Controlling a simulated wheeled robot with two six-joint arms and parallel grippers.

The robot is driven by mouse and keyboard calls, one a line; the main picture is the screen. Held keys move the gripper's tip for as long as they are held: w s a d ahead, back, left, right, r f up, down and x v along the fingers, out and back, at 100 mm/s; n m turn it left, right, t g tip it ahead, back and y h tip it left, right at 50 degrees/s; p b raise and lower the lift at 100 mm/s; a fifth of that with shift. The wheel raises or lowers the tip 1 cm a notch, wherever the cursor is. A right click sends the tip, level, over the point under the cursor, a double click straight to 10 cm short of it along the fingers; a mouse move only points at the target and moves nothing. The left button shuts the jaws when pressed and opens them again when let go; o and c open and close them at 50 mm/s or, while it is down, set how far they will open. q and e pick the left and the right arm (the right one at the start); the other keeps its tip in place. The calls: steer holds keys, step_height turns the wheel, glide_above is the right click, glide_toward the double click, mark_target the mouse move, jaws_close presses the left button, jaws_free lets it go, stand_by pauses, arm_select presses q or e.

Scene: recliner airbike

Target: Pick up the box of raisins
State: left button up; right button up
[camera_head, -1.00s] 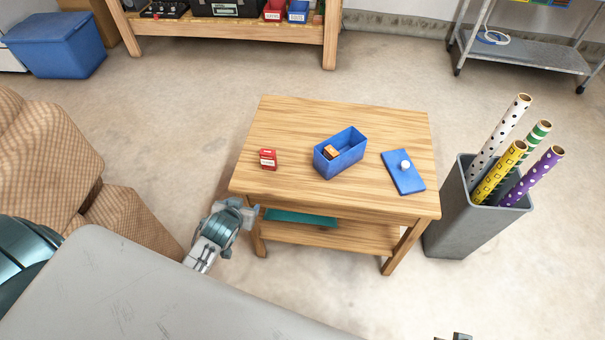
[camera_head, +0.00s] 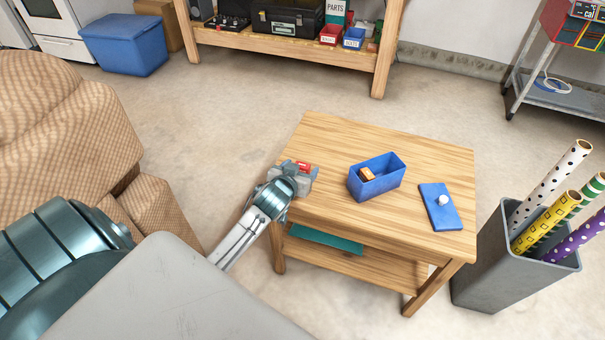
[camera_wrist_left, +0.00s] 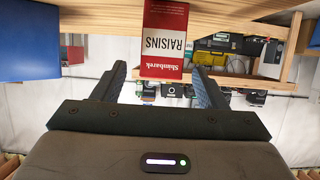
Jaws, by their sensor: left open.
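The box of raisins (camera_wrist_left: 165,38) is a small red box with a white label, shown upside down in the left wrist view. In the head view only a bit of its red (camera_head: 304,166) shows behind my left gripper, at the left part of the wooden table (camera_head: 400,225). My left gripper (camera_wrist_left: 159,68) is open, its two dark fingers on either side of the box's near end in the picture. Gaps show between box and fingers. In the head view this gripper (camera_head: 296,176) is over the table's left edge. My right gripper is out of view.
An open blue box (camera_head: 388,186) with a small brown item (camera_head: 367,174) inside stands right of the gripper. Its blue lid (camera_head: 438,212) lies further right. A grey bin (camera_head: 495,265) of wrapping rolls stands beside the table; a tan recliner (camera_head: 60,120) is at left.

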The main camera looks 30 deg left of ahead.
mark_target(301, 167)
arm_select(q)
steer(key=x, duration=0.4)
steer(key=c, duration=1.1)
steer(key=shift+o, duration=0.2)
steer(key=shift+r, duration=0.1)
